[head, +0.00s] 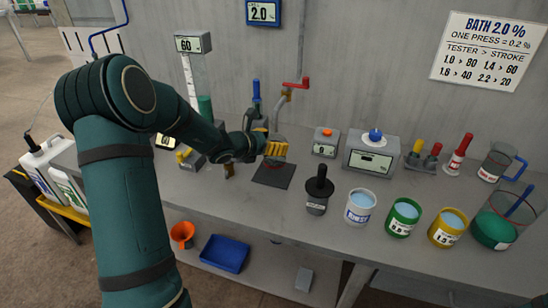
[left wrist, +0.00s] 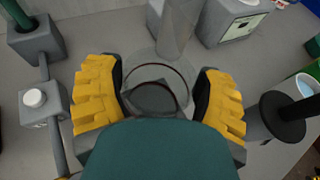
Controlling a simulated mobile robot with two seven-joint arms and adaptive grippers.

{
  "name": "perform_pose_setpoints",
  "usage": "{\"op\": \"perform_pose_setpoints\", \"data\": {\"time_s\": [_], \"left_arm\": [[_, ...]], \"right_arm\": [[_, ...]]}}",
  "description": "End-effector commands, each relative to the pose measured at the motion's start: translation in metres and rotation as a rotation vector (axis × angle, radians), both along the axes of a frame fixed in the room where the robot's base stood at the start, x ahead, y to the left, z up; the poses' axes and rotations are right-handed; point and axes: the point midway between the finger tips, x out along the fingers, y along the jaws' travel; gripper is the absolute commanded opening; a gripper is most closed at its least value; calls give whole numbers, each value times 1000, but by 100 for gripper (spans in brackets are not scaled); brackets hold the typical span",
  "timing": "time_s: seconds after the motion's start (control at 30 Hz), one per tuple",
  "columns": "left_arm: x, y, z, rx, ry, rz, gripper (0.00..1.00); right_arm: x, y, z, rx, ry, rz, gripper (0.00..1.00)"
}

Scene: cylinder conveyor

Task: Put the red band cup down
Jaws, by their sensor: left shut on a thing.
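My left gripper (head: 268,148) hangs above the dark square pad (head: 272,175) on the bench, close to the red-handled tap (head: 290,91). In the left wrist view its two yellow fingers (left wrist: 159,92) stand on either side of a clear cup (left wrist: 160,69) with a thin dark-red ring, the red band cup, and are shut on it. The dark pad shows through the cup. In the head view the fingers hide most of the cup, and I cannot tell whether its base touches the pad. My right gripper is in neither view.
The rinse tub (head: 360,206), green tub (head: 403,218) and yellow tub (head: 446,228) follow along the front edge. A grey box with a blue knob (head: 372,155) stands behind. A measuring column (head: 193,70) rises at the left.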

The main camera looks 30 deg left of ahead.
Motion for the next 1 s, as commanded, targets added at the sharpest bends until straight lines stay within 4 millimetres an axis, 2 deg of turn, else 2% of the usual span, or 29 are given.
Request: {"op": "perform_pose_setpoints", "data": {"time_s": [0.17,0.4,0.77,0.8,0.83,0.87,1.0], "left_arm": [[0,0,-13,-1,0,0,29],[0,0,-42,0,0,0,29],[0,0,-44,1,-1,0,29],[0,0,-44,1,-1,0,85],[0,0,-44,1,-1,0,95],[0,0,-43,1,-1,0,100],[0,0,-43,1,-1,0,100]], "right_arm": [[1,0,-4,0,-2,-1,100],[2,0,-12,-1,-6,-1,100],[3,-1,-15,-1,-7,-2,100],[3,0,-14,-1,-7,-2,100],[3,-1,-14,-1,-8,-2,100],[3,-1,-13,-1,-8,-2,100],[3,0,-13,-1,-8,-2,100]]}}
